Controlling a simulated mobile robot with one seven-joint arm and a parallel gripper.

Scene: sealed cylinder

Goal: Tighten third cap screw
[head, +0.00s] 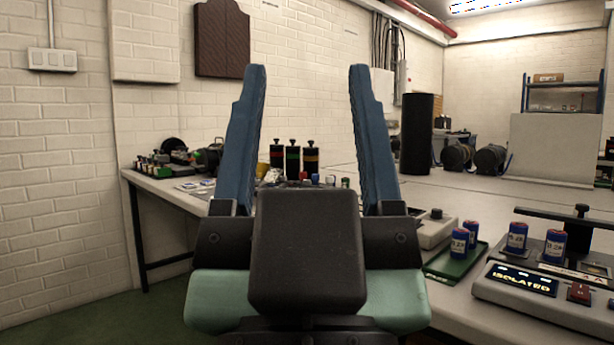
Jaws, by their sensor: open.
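My gripper (306,70) fills the middle of the head view, pointing away and upward. Its two blue fingers are wide apart with nothing held between them. I cannot make out any cap screw, and no sealed cylinder can be told for certain. Three dark canisters (293,160) with coloured bands and knobbed tops stand upright on the bench behind the fingers. Blue-and-red labelled cylinders (516,237) stand at the right, some on a grey device and some on a green tray (432,267). The gripper touches none of these. Its body hides part of the bench.
The grey device (545,311) has a display reading "ISOLATED" and a red switch (579,293). A white bench (160,190) runs along the brick wall, with clutter at its left end. A tall black cylinder (417,135) stands farther back. Green floor is open at lower left.

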